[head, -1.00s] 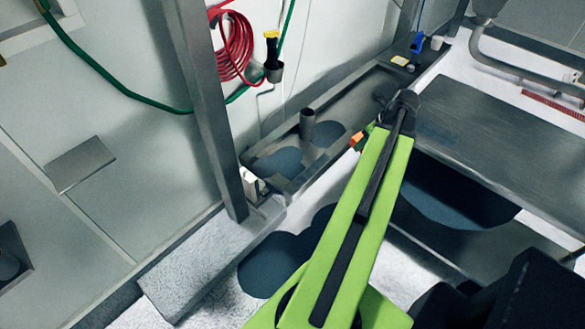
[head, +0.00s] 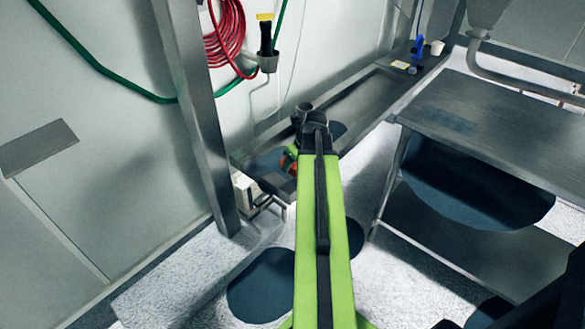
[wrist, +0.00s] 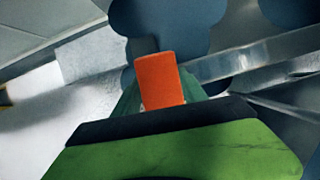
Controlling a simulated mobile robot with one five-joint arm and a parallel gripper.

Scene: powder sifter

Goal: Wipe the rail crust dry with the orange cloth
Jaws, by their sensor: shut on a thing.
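The orange cloth (head: 287,167) shows as a small orange patch at the end of my arm in the head view. In the wrist view the cloth (wrist: 157,80) is a flat orange block standing up from my gripper. My gripper (head: 291,156) is shut on it, mostly hidden behind my arm in the head view. It is over or beside the near end of a long metal trough (head: 372,98) along the wall. Dark blue patches (head: 268,160) lie in the trough. I cannot tell which patch is the rail crust, or whether the cloth touches anything.
A metal table (head: 490,125) stands to the right, with a faint dark patch on top. A steel post (head: 190,110) rises left of my arm. A red hose coil (head: 226,35) and a black-and-yellow tool (head: 266,35) hang on the wall. Dark patches (head: 262,285) mark the floor.

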